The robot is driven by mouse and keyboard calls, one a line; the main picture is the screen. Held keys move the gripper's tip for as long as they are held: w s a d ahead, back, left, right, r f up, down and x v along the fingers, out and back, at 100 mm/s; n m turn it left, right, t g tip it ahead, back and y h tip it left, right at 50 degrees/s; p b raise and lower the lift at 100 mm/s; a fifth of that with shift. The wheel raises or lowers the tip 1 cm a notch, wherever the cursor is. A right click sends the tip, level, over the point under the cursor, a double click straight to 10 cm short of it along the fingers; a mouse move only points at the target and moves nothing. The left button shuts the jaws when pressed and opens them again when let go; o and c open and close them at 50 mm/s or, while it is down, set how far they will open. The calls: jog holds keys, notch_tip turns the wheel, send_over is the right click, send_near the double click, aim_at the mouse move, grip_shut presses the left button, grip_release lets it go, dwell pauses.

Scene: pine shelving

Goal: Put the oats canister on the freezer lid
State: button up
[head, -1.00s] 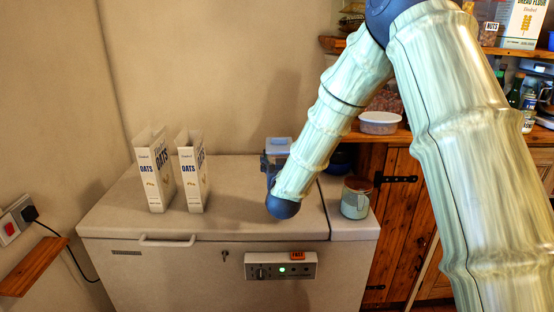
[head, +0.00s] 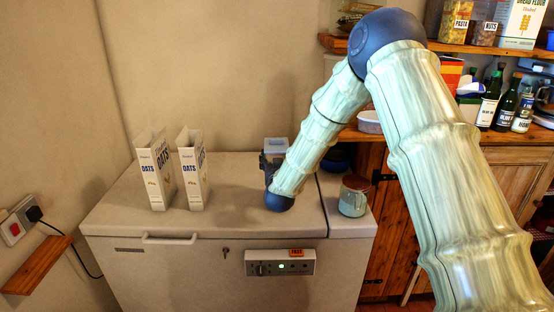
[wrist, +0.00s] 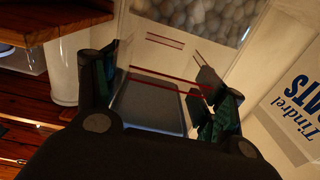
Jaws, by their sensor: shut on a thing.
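My gripper (head: 270,163) is over the back right part of the freezer lid (head: 245,218). It is shut on a clear-walled canister with a pale blue-grey lid (head: 276,146), which I take as the oats canister. In the wrist view my gripper (wrist: 160,92) has a dark finger on each side of the canister's grey lid (wrist: 152,104). Pebbly contents show through its clear wall (wrist: 205,20). The arm hides the canister's lower part in the head view, so I cannot tell whether it touches the lid.
Two white oats cartons (head: 155,180) (head: 192,178) stand upright on the left of the lid. A jar with a brown lid (head: 354,196) stands to the right of my gripper. Wooden shelves (head: 475,48) with bottles and packets are at the right. The lid's front middle is clear.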

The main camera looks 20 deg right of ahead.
jog(key=shift+f, duration=0.6)
jog(key=o, duration=2.1)
jog(key=shift+c, duration=0.2)
